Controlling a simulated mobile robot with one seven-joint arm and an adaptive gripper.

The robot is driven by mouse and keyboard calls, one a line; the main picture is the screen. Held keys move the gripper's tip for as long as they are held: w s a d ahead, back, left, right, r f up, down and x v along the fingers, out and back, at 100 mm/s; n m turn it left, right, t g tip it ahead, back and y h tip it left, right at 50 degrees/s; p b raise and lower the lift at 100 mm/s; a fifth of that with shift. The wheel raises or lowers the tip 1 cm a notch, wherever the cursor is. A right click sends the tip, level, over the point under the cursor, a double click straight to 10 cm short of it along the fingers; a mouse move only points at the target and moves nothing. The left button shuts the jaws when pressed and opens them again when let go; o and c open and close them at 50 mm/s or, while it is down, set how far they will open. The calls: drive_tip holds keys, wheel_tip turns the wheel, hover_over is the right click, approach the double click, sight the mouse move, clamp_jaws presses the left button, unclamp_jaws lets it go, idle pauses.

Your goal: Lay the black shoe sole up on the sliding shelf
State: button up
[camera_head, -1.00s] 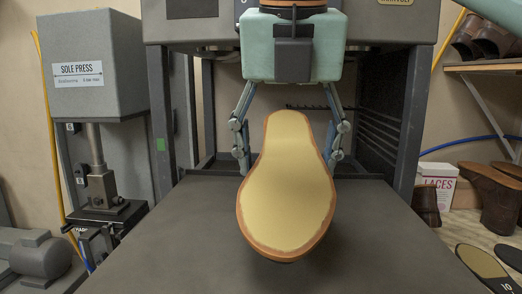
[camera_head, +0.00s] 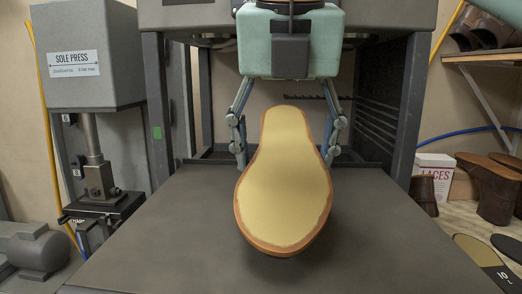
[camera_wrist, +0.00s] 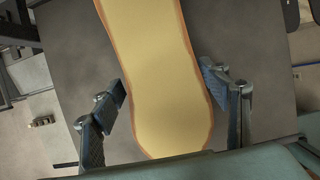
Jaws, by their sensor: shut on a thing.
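A shoe sole (camera_head: 285,190), tan-yellow on its upper face with an orange-brown rim, is between the fingers of my gripper (camera_head: 286,155). Its wide end points toward the head camera. No black face of it shows. In the wrist view, the sole (camera_wrist: 165,80) runs between the two blue-grey fingers of my gripper (camera_wrist: 168,100), one at each side of its narrower part. The grey sliding shelf (camera_head: 170,235) lies flat beneath it. A dark shadow shows under the wide end; whether the sole touches the shelf is hard to tell.
The machine's dark uprights (camera_head: 160,100) stand left and right behind the shelf. A grey sole press (camera_head: 85,60) is at the left. The shelf around the held sole is clear.

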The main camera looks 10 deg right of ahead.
drive_tip(key=shift+f+b, duration=0.55)
drive_tip(key=shift+f, duration=0.3)
drive_tip(key=o, duration=1.5)
drive_tip(key=shift+c, duration=0.2)
